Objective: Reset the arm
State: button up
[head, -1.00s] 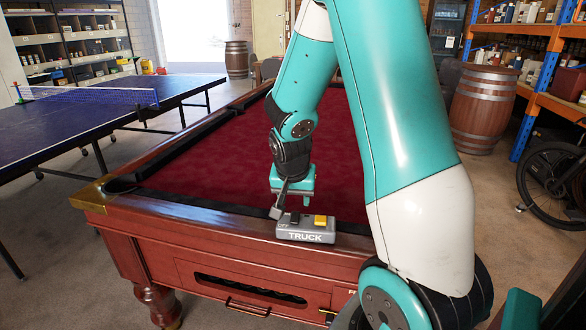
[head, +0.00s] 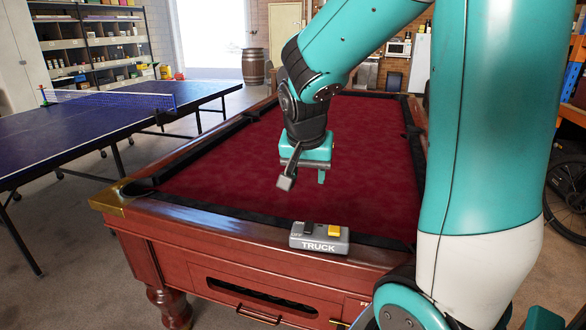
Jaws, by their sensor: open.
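My gripper (head: 304,181) hangs from my teal arm over the near part of the red cloth of the pool table (head: 221,223). It is open, with nothing seen between its fingers. It is apart from the grey switch box (head: 319,246), which sits on the table's near wooden rail. The box reads "TRUCK" and has a black button (head: 304,228) beside "OFF" on the left and a yellow button (head: 334,231) on the right. My arm hides part of the table's right side.
A blue table-tennis table (head: 80,130) with a net stands at the left. A barrel (head: 253,67) stands at the back. Shelves (head: 95,50) line the back left, and a bicycle wheel (head: 569,195) shows at the right. The red cloth looks clear.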

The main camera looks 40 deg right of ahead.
jog(key=s+a+n+y, duration=0.35)
jog(key=a+n, duration=0.45)
jog(key=a, duration=0.7)
jog(key=s+a+r+n+g+y, duration=0.2)
jog(key=s+a+n+y, duration=0.2)
jog(key=s+a+n, duration=0.6)
jog(key=a, duration=0.3)
jog(key=shift+s+r, duration=0.15)
